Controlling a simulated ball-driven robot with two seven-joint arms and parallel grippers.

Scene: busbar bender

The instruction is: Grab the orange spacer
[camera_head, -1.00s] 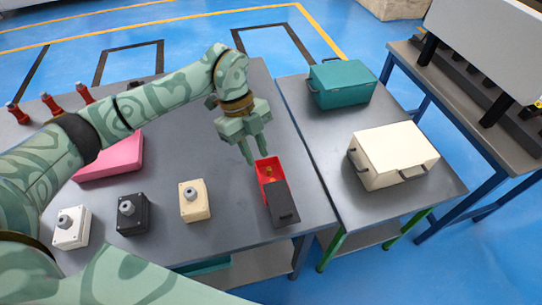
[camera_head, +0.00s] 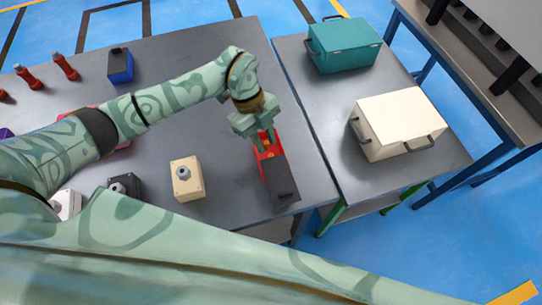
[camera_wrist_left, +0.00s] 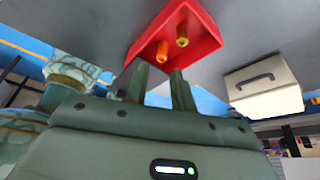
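The orange spacer (camera_wrist_left: 163,51) stands inside an open red box (camera_wrist_left: 206,32), beside a brass-yellow spacer (camera_wrist_left: 182,36). In the head view the red box (camera_head: 284,149) has a dark sliding lid (camera_head: 281,185) covering its near part, and my gripper partly hides the inside. My left gripper (camera_head: 265,142) points down at the open part of the box. In the left wrist view its two fingers (camera_wrist_left: 160,72) are apart with nothing between them, and the orange spacer lies just beyond the fingertips. My right gripper is not in view.
A beige button box (camera_head: 188,180) stands left of the red box, with a black one (camera_head: 124,186) farther left. A blue box (camera_head: 120,66) and red bottles (camera_head: 65,67) stand at the back left. A teal case (camera_head: 343,45) and a cream case (camera_head: 400,125) occupy the right table.

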